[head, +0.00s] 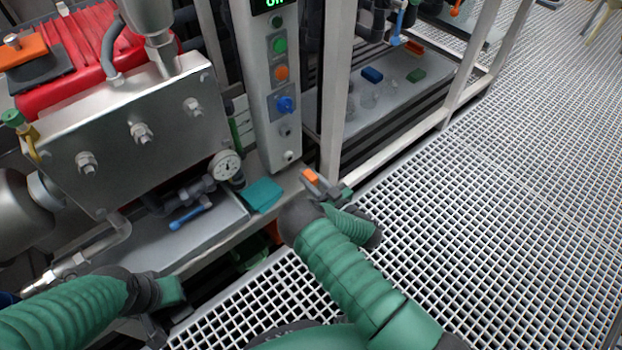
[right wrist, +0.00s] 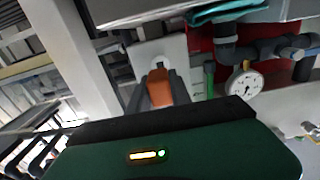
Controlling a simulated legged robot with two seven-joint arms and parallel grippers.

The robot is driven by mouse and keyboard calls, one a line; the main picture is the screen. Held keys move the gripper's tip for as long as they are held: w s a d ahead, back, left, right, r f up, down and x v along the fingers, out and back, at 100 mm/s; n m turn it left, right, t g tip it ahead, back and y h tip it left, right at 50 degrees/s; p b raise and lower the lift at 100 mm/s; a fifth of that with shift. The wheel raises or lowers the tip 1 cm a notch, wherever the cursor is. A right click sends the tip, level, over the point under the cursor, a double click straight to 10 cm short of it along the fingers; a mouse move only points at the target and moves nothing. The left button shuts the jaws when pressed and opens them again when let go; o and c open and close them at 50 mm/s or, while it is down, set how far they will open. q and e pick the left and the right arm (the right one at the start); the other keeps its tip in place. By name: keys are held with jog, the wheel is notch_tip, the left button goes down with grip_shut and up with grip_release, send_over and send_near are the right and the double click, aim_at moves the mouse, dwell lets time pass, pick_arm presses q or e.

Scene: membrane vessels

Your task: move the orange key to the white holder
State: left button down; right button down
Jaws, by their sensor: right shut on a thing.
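The orange key (head: 310,176) is held at the tip of my right gripper (head: 323,186), low beside the foot of the white post. In the right wrist view the orange key (right wrist: 159,88) sits between the two dark fingers of my right gripper (right wrist: 160,92), which are shut on it. Just beyond it is a white plate (right wrist: 176,55) with a small rounded feature, which may be the white holder. I cannot tell whether the key touches it. My left gripper (head: 165,312) is at the lower left, partly visible; its jaws are unclear.
A control panel (head: 270,90) with coloured buttons stands behind. A steel vessel (head: 135,135), a gauge (head: 225,165) and a teal cloth (head: 262,194) are to the left. Grating floor (head: 500,200) is open at right.

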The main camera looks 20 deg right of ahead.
aim_at(290, 159)
jog(key=shift+w, duration=0.1)
jog(key=shift+b+x, duration=0.75)
jog(key=shift+x, duration=0.25)
jog(key=shift+b+x, duration=0.95)
jog(key=shift+x, duration=0.85)
jog(key=shift+r+p, duration=0.1)
jog(key=shift+p, duration=0.3)
jog(key=shift+p, duration=0.5)
jog(key=shift+w+a, duration=0.2)
jog(key=shift+w, duration=0.15)
